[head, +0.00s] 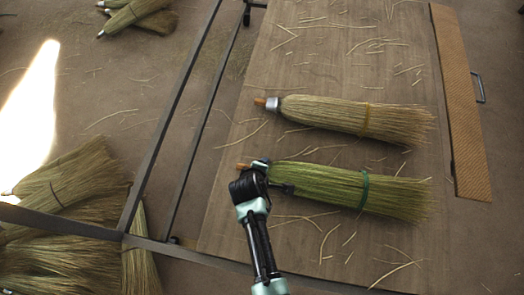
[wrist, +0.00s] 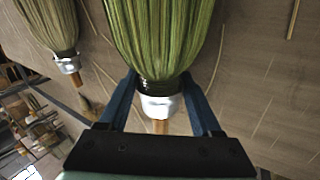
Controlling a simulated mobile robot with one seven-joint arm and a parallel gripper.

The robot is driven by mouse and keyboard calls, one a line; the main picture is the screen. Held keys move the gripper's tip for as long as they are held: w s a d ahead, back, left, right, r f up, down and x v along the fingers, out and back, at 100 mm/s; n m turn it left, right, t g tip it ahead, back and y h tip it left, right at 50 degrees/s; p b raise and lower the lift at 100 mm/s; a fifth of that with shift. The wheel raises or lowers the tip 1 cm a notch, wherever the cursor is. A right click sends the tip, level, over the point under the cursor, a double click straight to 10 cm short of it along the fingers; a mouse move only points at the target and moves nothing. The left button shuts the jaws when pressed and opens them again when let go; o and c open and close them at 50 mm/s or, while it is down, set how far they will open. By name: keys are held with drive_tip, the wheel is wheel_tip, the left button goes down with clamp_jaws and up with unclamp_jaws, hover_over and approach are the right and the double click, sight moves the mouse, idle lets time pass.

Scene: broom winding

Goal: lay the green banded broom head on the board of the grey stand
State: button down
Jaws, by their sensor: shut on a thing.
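The green banded broom head (head: 345,190) has green bristles, a green band and a wooden stub at its left end. It lies along or just above a wide wooden board (head: 350,75); I cannot tell whether it touches. My gripper (head: 265,178) is at its neck end. In the wrist view my gripper (wrist: 165,100) has its blue fingers on both sides of the neck, by the silver collar (wrist: 160,106), shut on it. The bristles (wrist: 160,35) point away from my gripper. Dark grey metal bars (head: 172,110) run left of the board; I cannot tell for certain which part is the stand.
A second, tan broom head (head: 355,117) lies just beyond the green one, roughly parallel. Straw bits litter the board. A textured tan strip (head: 460,100) runs along the right. Bundles of straw (head: 70,190) lie at lower left, more broom heads (head: 140,15) at upper left. The board's far part is clear of brooms.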

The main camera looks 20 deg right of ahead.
drive_tip(key=shift+c, duration=0.3)
unclamp_jaws()
drive_tip(key=shift+r, duration=0.1)
drive_tip(key=p+v, duration=0.3)
drive_tip(key=v, duration=0.9)
drive_tip(key=w+a+r+m+t, duration=0.15)
drive_tip(key=w+r+t, duration=0.35)
drive_tip(key=r, duration=0.7)
drive_tip(key=w+a+r+m+t, duration=0.1)
drive_tip(key=w+r+m+t, duration=0.1)
drive_tip(key=w+r, duration=0.7)
drive_tip(key=w+a+r+m+t, duration=0.15)
drive_tip(key=w+r+t, duration=0.25)
drive_tip(key=r, duration=1)
wheel_tip(320, 180, up, 17)
drive_tip(key=s+a+m+t+y, duration=0.1)
drive_tip(key=s+m+t+y, duration=0.1)
drive_tip(key=t, duration=0.3)
drive_tip(key=s+a+r+m+t, duration=0.1)
drive_tip(key=s+r+t, duration=0.2)
drive_tip(key=s+r, duration=0.3)
drive_tip(key=s+a+r+m+t+y, duration=0.1)
drive_tip(key=s+r+t, duration=0.2)
drive_tip(key=r, duration=1.1)
drive_tip(key=s, duration=0.3)
drive_tip(key=shift+a+m+t+y, duration=0.3)
drive_tip(key=shift+a+m, duration=0.1)
